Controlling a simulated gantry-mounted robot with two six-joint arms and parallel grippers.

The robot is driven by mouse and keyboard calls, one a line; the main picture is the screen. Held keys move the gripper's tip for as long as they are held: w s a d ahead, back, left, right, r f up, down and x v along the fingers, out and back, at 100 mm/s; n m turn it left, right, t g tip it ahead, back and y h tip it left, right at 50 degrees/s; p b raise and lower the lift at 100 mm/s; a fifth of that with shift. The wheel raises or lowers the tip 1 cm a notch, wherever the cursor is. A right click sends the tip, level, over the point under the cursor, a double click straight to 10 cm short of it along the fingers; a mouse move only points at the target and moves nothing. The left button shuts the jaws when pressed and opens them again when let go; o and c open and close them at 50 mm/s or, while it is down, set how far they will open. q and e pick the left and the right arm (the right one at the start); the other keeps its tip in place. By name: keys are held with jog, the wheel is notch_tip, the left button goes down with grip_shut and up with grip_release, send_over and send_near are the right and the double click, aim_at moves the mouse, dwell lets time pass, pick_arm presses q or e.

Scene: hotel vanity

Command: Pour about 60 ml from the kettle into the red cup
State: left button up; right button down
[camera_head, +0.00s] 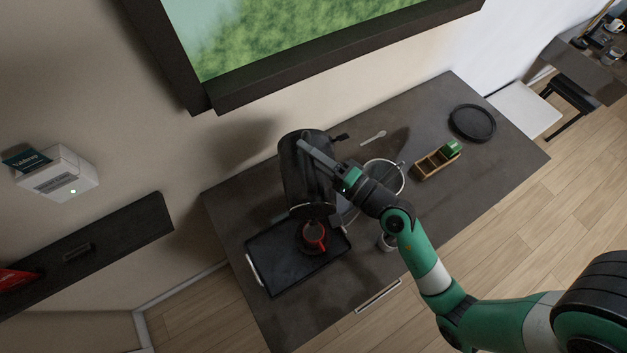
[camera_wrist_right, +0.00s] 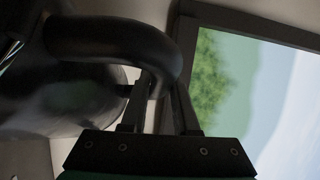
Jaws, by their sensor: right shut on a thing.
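A black kettle (camera_head: 300,177) is held over the back edge of the tray, its lower end in the picture close to the red cup. It looks tilted toward the cup. The red cup (camera_head: 314,236) stands upright on the tray (camera_head: 275,262), with dark contents or a dark inside. My right gripper (camera_head: 337,176) is shut on the kettle's handle. In the right wrist view the curved black handle (camera_wrist_right: 115,42) passes between the fingers (camera_wrist_right: 162,98). The kettle's spout and any stream of liquid cannot be made out. My left gripper is not in view.
A clear round bowl or glass vessel (camera_head: 398,170) stands partly behind my right arm. A white spoon (camera_head: 374,137), a wooden box (camera_head: 430,167) with a green item, and a round black plate (camera_head: 472,122) lie to the right. A white cup (camera_head: 387,243) stands beside my arm.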

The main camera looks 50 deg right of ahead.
jog(key=shift+s+a+r, duration=0.3)
jog(key=shift+w+d+r, duration=0.15)
jog(key=shift+w+d, duration=0.05)
jog(key=shift+d, duration=0.05)
jog(key=shift+w+d+f+m+g+p, duration=0.25)
jog(key=shift+w+d+m+g+p, duration=0.05)
jog(key=shift+w+d+p, duration=0.5)
jog(key=shift+m+g+y, duration=0.6)
jog(key=shift+m+g, duration=0.1)
jog(key=shift+g, duration=0.2)
jog(key=w+d+f, duration=0.1)
jog(key=w, duration=0.1)
jog(key=w+d+f, duration=0.2)
jog(key=shift+d, duration=0.25)
jog(key=shift+f, duration=0.25)
jog(key=shift+w+d+f, duration=0.1)
jog(key=shift+w, duration=0.05)
jog(key=shift+w+d+f+p, duration=0.1)
jog(key=shift+f+p, duration=0.05)
jog(key=shift+p, duration=0.2)
